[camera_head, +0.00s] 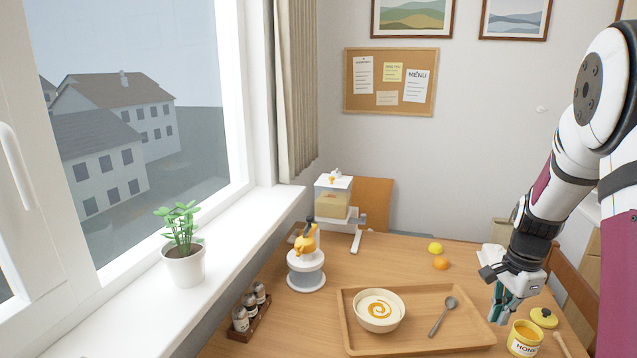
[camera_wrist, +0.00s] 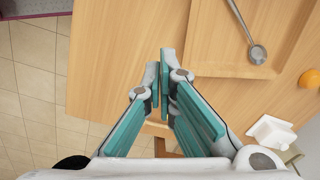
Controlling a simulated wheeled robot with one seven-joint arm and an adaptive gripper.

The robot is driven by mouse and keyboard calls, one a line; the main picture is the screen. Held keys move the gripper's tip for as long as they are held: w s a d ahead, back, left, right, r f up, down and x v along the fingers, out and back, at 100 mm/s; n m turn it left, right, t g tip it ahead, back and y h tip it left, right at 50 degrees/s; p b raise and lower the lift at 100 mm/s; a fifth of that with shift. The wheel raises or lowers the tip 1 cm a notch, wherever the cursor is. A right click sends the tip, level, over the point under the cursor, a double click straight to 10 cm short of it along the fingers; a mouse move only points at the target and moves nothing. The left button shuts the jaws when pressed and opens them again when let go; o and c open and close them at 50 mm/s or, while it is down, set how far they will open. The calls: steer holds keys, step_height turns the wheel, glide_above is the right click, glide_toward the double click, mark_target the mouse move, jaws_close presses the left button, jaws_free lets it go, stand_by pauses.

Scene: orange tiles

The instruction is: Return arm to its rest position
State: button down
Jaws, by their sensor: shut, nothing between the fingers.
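My gripper (camera_head: 499,312) hangs at the end of my white arm on the right of the head view, close to the right edge of the wooden tray (camera_head: 461,343). In the wrist view my gripper (camera_wrist: 163,90) has its teal fingers closed together, with nothing seen between them. Below the fingers in that view lie the table's bare edge and the tiled floor (camera_wrist: 35,100). The honey jar (camera_head: 525,338) stands just right of and below the gripper in the head view.
A bowl (camera_head: 379,311) and a spoon (camera_head: 442,317) are on the tray. A lemon (camera_head: 435,248) and an orange (camera_head: 440,263) lie behind it. A juicer (camera_head: 306,262), a dispenser (camera_head: 336,203) and a spice rack (camera_head: 250,314) stand left. A chair (camera_head: 572,290) is at right.

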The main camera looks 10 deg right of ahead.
steer(key=s+a+r+n+t, duration=0.1)
steer(key=s+a+r+n, duration=0.3)
steer(key=a+r, duration=0.4)
steer(key=s+a+r+n+t, duration=0.1)
steer(key=s+a+r+n, duration=0.2)
steer(key=a+r+n, duration=0.35)
steer(key=s+a+r+n, duration=0.2)
steer(key=s+a, duration=0.3)
steer(key=s, duration=0.3)
steer(key=s+a+r+n+t+p, duration=0.1)
steer(key=s+a+r+n, duration=0.2)
steer(key=s+a+n, duration=0.2)
steer(key=s+a, duration=0.1)
steer(key=s, duration=0.2)
steer(key=shift+t, duration=0.3)
steer(key=shift+s+r+n, duration=0.1)
steer(key=shift+n, duration=0.15)
